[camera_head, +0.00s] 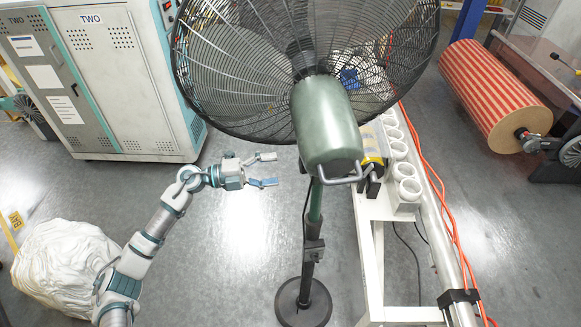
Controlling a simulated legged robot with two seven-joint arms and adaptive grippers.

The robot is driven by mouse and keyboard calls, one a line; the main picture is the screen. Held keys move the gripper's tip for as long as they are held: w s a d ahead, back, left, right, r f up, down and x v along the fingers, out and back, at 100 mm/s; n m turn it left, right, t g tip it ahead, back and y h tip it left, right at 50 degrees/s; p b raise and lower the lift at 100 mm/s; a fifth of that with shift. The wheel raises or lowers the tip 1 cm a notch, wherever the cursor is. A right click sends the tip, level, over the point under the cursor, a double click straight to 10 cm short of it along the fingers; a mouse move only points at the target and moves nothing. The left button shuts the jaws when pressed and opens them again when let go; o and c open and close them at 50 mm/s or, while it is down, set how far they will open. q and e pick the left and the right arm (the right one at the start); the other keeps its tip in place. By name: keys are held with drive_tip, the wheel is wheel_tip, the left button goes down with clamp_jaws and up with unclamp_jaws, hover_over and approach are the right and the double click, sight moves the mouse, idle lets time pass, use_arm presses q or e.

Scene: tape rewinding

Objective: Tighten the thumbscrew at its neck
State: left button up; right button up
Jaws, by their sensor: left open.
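A large pedestal fan stands in the middle, with a black wire cage and a green motor housing (326,122). Its green and black pole (314,215) runs down to a round dark base (303,303) on the floor. A dark clamp (314,250) sits partway down the pole. A thumbscrew at the neck is too small or hidden to make out. My left gripper (268,170) is open and empty, left of the pole and below the cage, its fingers pointing right toward the neck, apart from it. My right gripper is not in view.
A white bench (372,290) with white cups stands close right of the pole. Orange cables (440,195) run beside it. A grey cabinet (130,90) is at upper left, a white sack (68,268) at lower left, a striped roll (490,85) at upper right.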

use_arm(q)
drive_tip(key=v, duration=0.3)
drive_tip(key=shift+s+a, duration=0.1)
drive_tip(key=shift+a, duration=0.25)
drive_tip(key=shift+d, duration=0.1)
